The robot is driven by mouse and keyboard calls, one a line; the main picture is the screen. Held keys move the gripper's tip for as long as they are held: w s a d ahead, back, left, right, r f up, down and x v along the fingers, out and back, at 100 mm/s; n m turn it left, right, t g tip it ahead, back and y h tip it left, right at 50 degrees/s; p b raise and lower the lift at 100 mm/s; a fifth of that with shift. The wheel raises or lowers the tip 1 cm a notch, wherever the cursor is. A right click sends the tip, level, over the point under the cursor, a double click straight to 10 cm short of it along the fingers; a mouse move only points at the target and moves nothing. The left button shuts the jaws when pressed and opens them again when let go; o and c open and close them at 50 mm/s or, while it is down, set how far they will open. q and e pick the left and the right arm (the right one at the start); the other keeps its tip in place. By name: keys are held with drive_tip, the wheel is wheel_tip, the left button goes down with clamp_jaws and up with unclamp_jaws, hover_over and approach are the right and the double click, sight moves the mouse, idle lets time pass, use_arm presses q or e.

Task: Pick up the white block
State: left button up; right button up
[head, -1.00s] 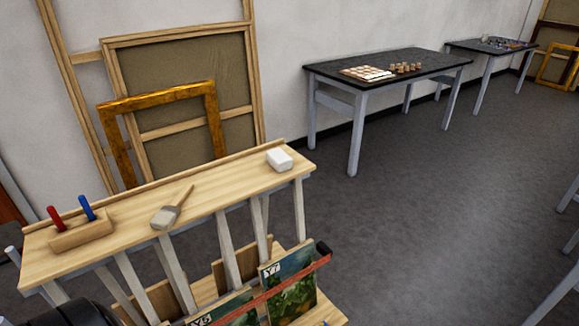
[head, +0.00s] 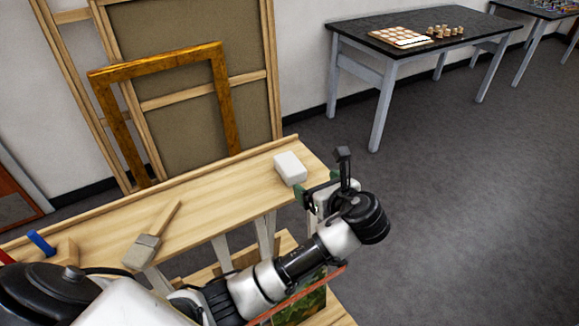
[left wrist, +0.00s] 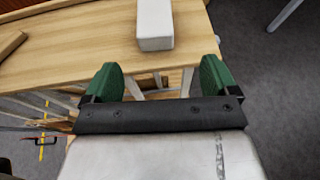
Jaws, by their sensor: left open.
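The white block (head: 290,168) lies on the light wooden top of the rack (head: 215,195), near its right end. It also shows in the left wrist view (left wrist: 154,28), at the top and ahead of the fingers. My left gripper (head: 316,184) is open, with its green fingers spread just in front of the block and apart from it. In the left wrist view the empty gap of the gripper (left wrist: 157,78) is roughly in line with the block and overlaps the rack's front edge. My right gripper is out of view.
A paintbrush (head: 150,238) lies on the rack top left of the block. A wooden holder with a blue-handled tool (head: 40,242) is at the far left. A gold frame (head: 220,95) and canvases lean behind. A dark table (head: 400,45) stands at the back right.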

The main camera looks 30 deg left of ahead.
sight(296, 171)
use_arm(q)
drive_tip(key=x, duration=0.4)
drive_tip(key=shift+w+a+r+p, duration=0.1)
drive_tip(key=shift+a+r+p, duration=0.2)
drive_tip(key=shift+a, duration=0.2)
drive_tip(key=shift+w+a+f+p, duration=0.25)
drive_tip(key=shift+w+a+p, duration=0.1)
drive_tip(key=shift+a, duration=0.25)
drive_tip(key=p+x, duration=0.1)
drive_tip(key=x, duration=0.2)
drive_tip(key=shift+a+f, duration=0.1)
drive_tip(key=shift+a, duration=0.05)
drive_tip(key=shift+w+a+f, duration=0.15)
drive_tip(key=shift+a+f, duration=0.1)
drive_tip(key=shift+d+r, duration=0.1)
drive_tip(key=shift+d, duration=0.05)
drive_tip(key=c, duration=1)
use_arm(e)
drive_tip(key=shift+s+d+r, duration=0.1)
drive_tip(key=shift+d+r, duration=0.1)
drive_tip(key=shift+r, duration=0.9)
